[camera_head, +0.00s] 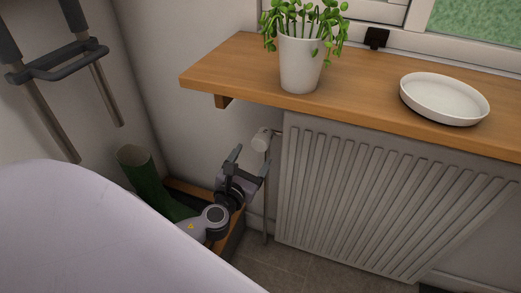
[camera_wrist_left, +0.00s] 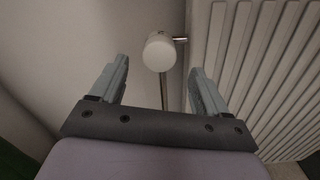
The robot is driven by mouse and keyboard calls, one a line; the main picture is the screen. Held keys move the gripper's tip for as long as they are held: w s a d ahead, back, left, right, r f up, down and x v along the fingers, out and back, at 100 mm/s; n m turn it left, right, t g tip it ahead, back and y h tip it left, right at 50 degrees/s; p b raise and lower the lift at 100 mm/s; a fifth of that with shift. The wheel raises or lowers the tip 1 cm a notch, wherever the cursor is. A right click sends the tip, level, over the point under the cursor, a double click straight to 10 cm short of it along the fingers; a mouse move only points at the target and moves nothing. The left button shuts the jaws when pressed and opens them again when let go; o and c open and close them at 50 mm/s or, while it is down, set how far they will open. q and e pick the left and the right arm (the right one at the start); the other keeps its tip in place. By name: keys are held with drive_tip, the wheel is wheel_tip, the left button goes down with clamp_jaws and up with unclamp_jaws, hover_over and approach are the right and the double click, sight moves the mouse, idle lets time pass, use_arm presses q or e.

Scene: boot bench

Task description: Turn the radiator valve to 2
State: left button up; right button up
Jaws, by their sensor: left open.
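The white radiator valve (camera_head: 261,139) sits at the upper left corner of the white radiator (camera_head: 374,197), on a thin vertical pipe. My left gripper (camera_head: 251,164) is open and empty, just below and in front of the valve. In the left wrist view the valve head (camera_wrist_left: 159,52) shows beyond and between the open fingertips of the left gripper (camera_wrist_left: 160,80), apart from them. Any numbers on the valve are too small to read. My right gripper is not in view.
A wooden shelf (camera_head: 232,62) overhangs the radiator and bears a potted plant (camera_head: 300,64) and a white dish (camera_head: 444,99). A green boot (camera_head: 145,180) stands in a low wooden tray (camera_head: 232,240) below. The wall is close on the left.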

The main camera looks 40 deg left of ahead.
sight(259, 146)
use_arm(q)
drive_tip(key=shift+b+x, duration=0.35)
drive_tip(key=shift+x, duration=3.05)
drive_tip(key=c, duration=1)
